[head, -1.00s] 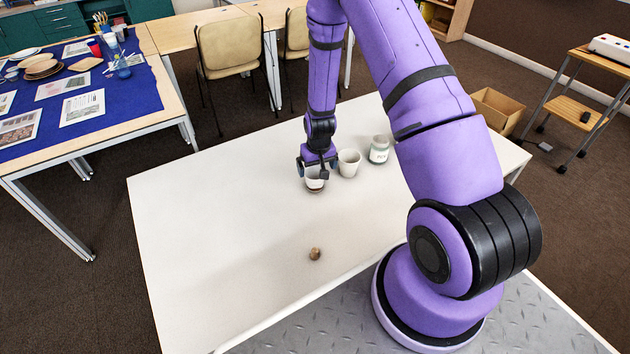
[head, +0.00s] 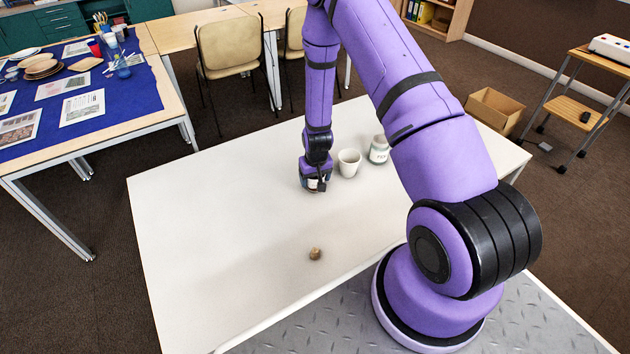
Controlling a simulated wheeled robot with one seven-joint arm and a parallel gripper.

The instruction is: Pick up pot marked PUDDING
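Three pots stand in a row on the white table (head: 220,230). The leftmost pot (head: 316,185) has a white label and is mostly hidden by my gripper (head: 314,182). My gripper points down and is lowered around this pot, with a finger in front of it. I cannot tell whether the fingers press on it. The middle pot (head: 349,163) is plain white and looks open at the top. The right pot (head: 379,150) has a pale label with small dark lettering. I cannot read PUDDING on any pot from here.
A small brown object (head: 315,254) lies alone nearer the table's front edge. The left half of the white table is clear. My upper arm passes over the table's right side, close to the right pot. A blue-covered table (head: 140,98) stands apart at the left.

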